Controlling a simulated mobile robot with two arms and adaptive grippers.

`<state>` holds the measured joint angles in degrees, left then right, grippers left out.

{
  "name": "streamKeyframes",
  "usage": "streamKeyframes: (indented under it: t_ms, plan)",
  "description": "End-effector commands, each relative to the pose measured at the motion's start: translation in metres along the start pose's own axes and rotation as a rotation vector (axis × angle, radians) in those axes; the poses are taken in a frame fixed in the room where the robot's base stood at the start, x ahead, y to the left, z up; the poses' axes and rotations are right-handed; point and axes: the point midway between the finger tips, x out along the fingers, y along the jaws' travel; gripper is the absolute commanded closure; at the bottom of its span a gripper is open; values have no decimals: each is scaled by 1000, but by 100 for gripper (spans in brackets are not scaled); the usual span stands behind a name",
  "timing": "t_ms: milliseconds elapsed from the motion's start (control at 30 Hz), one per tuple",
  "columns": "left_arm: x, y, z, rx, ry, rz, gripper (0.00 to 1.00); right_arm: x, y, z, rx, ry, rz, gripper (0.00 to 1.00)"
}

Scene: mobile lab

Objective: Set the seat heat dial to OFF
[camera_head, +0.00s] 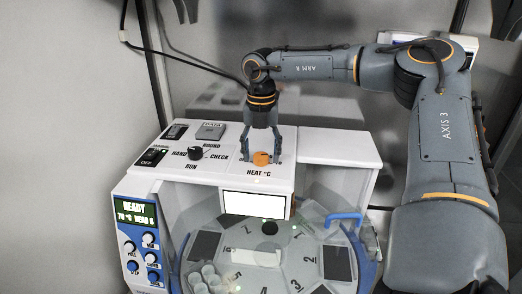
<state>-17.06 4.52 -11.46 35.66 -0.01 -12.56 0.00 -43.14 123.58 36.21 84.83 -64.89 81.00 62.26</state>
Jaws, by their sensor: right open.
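The orange heat dial (261,159) sits on the white top panel of the machine, above the label "HEAT °C". My right gripper (261,157) points down over it, with its two fingers open, one on each side of the dial. I cannot tell whether the fingers touch it. The dial's pointer and any OFF mark around it are too small or hidden to read. The green display (136,213) at the left reads "READY" with a smaller line of temperature text below. My left gripper is not in view.
A black mode knob (195,153) with HAND, ROUND, CHECK and RUN labels stands left of the dial. Black switches (153,157) and a DATA plate (211,131) share the panel. Below is a numbered carousel (240,238) and a blue handle (344,217).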

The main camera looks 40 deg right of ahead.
Motion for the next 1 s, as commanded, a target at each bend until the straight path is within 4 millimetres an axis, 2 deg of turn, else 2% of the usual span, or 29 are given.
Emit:
streamKeyframes:
  t_ms: [100,367,733,1000]
  plan:
    - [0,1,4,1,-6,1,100,0,0,0,0,0,0,40]
    - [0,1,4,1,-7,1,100,0,0,0,0,1,-1,93]
    - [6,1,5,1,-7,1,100,1,0,0,-45,0,-1,95]
    - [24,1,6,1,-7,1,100,2,0,1,-215,-3,-1,95]
